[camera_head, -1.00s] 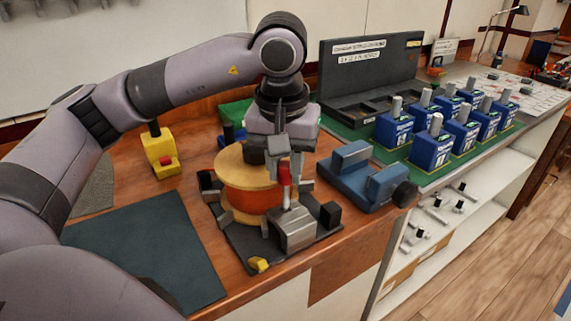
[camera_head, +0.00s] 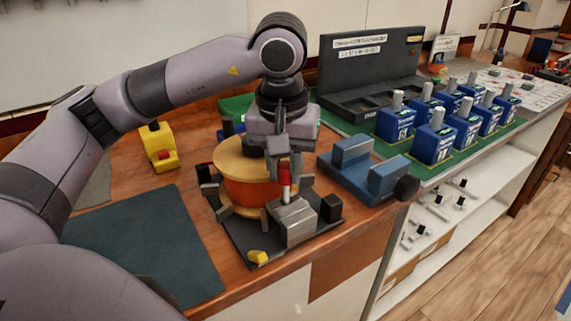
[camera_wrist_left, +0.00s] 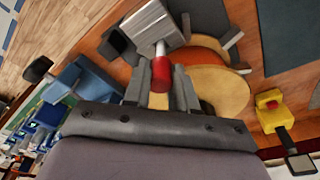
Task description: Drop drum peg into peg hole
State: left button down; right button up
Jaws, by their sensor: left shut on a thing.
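The drum peg (camera_head: 285,175) is a short pin with a red top and a pale metal shank. My left gripper (camera_head: 284,163) points down and is shut on its red end. In the left wrist view the red part of the peg (camera_wrist_left: 163,72) sits between the fingers (camera_wrist_left: 161,80), and its pale shank reaches the grey metal block (camera_wrist_left: 147,28). The block (camera_head: 293,224) stands beside the wooden drum with an orange band (camera_head: 245,190). The hole itself is hidden; I cannot tell how deep the shank sits. My right gripper is not in view.
A blue vise-like block (camera_head: 365,172) stands close to the right. A yellow block with a red button (camera_head: 160,147) is at the left, behind a dark mat (camera_head: 140,245). Several blue breakers (camera_head: 434,142) stand on the green strip. The mat is clear.

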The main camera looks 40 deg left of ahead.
pick_arm(q)
jog(key=shift+r+p, duration=0.45)
jog(key=shift+r, duration=0.4)
jog(key=shift+b, duration=0.4)
dwell(1.2)
jog(key=shift+f+b, duration=0.8)
jog(key=shift+f, duration=0.2)
jog(key=c, duration=0.8)
grip_release()
jog(key=shift+r, duration=0.1)
